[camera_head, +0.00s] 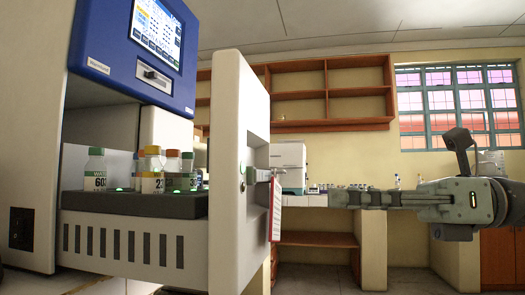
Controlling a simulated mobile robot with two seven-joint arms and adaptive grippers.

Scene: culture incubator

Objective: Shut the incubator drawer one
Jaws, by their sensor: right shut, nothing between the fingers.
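The incubator (135,62) stands at the left, white with a blue panel. Its drawer (125,242) is pulled out to the right, with a dark tray top and slotted side. The tall white drawer front (228,170) stands well clear of the incubator body. A small metal handle (261,175) sticks out from its right face. My right gripper (335,198) comes in from the right, level and shut, pointing at the drawer front. A visible gap separates its tips from the handle, and nothing is held. My left gripper is out of view.
Several capped bottles (95,171) stand on the drawer tray. A red-edged sheet (275,208) shows beside the handle. A white device (289,165) and small bottles stand on the counter behind. Wooden shelves (300,92) hang on the back wall.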

